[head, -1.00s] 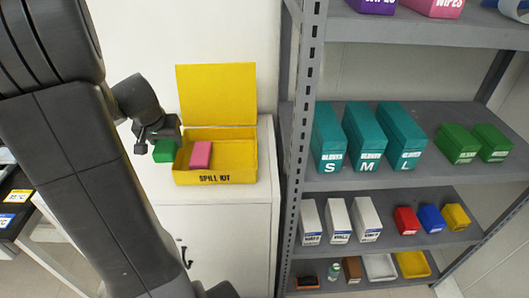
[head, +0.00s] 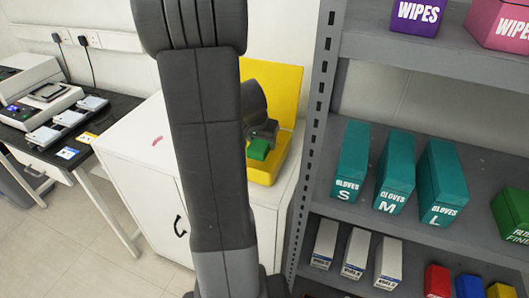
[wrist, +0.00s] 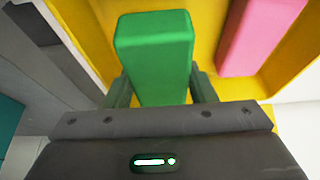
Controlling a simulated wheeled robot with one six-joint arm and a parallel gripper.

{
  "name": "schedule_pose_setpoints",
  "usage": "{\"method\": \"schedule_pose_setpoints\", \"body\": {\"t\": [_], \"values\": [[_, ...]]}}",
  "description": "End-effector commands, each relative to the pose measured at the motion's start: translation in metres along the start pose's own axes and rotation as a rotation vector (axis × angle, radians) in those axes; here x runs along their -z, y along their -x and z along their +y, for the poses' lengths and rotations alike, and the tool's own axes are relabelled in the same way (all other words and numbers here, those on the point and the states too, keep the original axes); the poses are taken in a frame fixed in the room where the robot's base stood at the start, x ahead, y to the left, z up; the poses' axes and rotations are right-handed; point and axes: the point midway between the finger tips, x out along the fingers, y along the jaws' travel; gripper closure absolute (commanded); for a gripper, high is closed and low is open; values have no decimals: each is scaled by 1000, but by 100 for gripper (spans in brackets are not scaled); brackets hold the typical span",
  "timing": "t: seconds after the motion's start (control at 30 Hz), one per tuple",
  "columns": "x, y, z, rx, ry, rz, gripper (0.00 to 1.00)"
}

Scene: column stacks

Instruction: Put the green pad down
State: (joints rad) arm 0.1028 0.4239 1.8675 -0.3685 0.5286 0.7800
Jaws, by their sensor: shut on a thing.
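The green pad (head: 258,149) is a small green block. In the wrist view the green pad (wrist: 153,55) is clamped between the two fingers of my gripper (wrist: 160,88). In the head view my gripper (head: 263,133) holds it at the open yellow spill kit box (head: 283,160), within its outline. I cannot tell whether the pad touches the box floor. A pink pad (wrist: 262,35) lies in the box to the right of the green pad in the wrist view. My arm hides the pink pad and the left part of the box in the head view.
The box stands on a white cabinet (head: 130,130) with a small pink mark (head: 157,139) on top. A grey shelf rack (head: 318,130) with teal glove boxes (head: 396,172) stands close on the right. A black-topped bench (head: 60,135) with devices is at the left.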

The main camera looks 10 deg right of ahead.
Motion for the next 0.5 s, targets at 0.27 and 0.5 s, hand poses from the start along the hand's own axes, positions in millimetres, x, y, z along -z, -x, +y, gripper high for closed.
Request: {"method": "schedule_pose_setpoints", "body": {"t": [0.27, 0.5], "values": [[-14, -33, 0, -2, 1, -3, 68], [-16, -37, 0, 1, -1, 0, 68]]}}
